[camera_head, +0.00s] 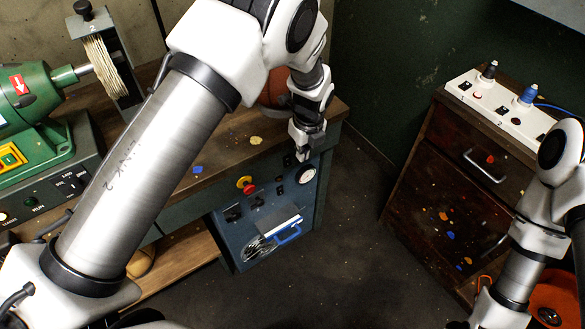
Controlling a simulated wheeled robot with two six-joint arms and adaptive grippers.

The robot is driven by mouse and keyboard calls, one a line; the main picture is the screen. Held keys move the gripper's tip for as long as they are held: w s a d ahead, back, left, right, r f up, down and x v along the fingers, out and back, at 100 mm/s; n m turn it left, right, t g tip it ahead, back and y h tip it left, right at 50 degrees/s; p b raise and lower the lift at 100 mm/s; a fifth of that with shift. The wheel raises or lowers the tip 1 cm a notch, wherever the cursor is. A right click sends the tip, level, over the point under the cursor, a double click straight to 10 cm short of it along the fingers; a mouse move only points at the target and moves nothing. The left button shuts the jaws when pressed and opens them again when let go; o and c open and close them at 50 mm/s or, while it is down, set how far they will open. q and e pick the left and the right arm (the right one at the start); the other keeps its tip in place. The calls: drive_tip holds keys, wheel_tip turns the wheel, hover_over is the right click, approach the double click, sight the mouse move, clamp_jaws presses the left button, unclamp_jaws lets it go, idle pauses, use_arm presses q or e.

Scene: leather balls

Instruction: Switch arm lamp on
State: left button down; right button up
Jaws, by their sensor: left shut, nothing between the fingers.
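My left gripper (303,152) points down at the front right corner of the workbench, shut and empty. Its fingertips are close to the top right of a blue-grey control panel (235,232) on the bench front. The panel carries a red and yellow knob (246,185), a round white-faced dial (305,174) and several dark switches (233,214). I cannot tell whether the fingertips touch the panel. No arm lamp can be made out, and the switch labels are too small to read. My right arm stands at the right edge; its gripper is not in view.
A green machine (35,115) with a buffing wheel (101,68) stands on the workbench (225,150) at left. A reddish-brown ball (272,90) is partly hidden behind my left arm. A wooden cabinet (440,185) with a power strip (500,108) stands right. Dark floor lies between.

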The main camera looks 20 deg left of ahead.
sight(287, 161)
use_arm(q)
drive_tip(key=shift+s+r, duration=0.1)
drive_tip(key=shift+r, duration=0.05)
drive_tip(key=w+a+f, duration=0.3)
drive_tip(key=a+f, duration=0.1)
drive_tip(key=f, duration=0.6)
drive_tip(key=shift+f, duration=0.2)
drive_tip(key=shift+w, duration=0.1)
drive_tip(key=shift+w+a+r+p, duration=0.15)
drive_tip(key=shift+r+p, duration=0.25)
drive_tip(key=shift+p, duration=0.1)
drive_tip(key=shift+w+a+r+p, duration=0.1)
drive_tip(key=shift+r+p, duration=0.25)
drive_tip(key=shift+p, duration=0.1)
